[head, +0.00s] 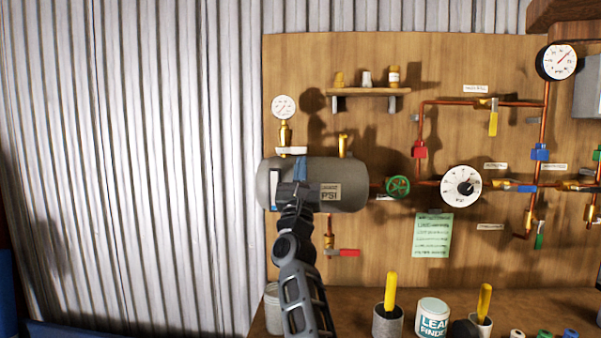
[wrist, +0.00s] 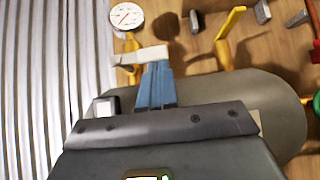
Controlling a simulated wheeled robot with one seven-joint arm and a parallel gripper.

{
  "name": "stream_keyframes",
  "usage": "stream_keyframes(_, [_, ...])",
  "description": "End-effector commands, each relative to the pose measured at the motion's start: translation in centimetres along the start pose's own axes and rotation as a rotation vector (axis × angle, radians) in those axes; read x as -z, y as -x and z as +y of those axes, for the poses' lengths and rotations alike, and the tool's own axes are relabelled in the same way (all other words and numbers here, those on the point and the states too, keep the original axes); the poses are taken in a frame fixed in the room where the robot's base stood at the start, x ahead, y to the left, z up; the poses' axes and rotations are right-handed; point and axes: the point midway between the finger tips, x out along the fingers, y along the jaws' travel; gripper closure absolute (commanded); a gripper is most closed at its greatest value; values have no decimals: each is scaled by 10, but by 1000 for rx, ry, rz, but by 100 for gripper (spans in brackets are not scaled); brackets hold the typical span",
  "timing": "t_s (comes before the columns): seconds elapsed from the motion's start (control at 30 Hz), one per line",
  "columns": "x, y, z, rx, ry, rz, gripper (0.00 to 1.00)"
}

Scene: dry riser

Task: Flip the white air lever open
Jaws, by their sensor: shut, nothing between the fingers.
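The white air lever (head: 291,150) sits crosswise at the foot of the brass gauge fitting on top of the grey tank (head: 352,172). In the wrist view the white lever (wrist: 140,56) lies across the picture, its right end just above my fingertips. My gripper (head: 301,159) is in front of the tank, with its blue fingers pointing up to the lever's right part. In the wrist view my gripper (wrist: 154,66) is shut and empty. Its tips overlap or meet the lever's lower edge; I cannot tell whether they touch. My arm hides part of the tank's front.
A pressure gauge (head: 284,107) stands above the lever. A yellow-brass fitting (head: 344,146) rises from the tank to the right. A small shelf (head: 368,92) is above. A red-handled valve (head: 348,252) is below the tank. Corrugated wall to the left is clear.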

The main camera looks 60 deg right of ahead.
Motion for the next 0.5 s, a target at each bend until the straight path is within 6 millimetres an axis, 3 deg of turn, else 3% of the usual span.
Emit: stream_keyframes(0.5, [-1, -1, -3, -33, 35, -1, 100])
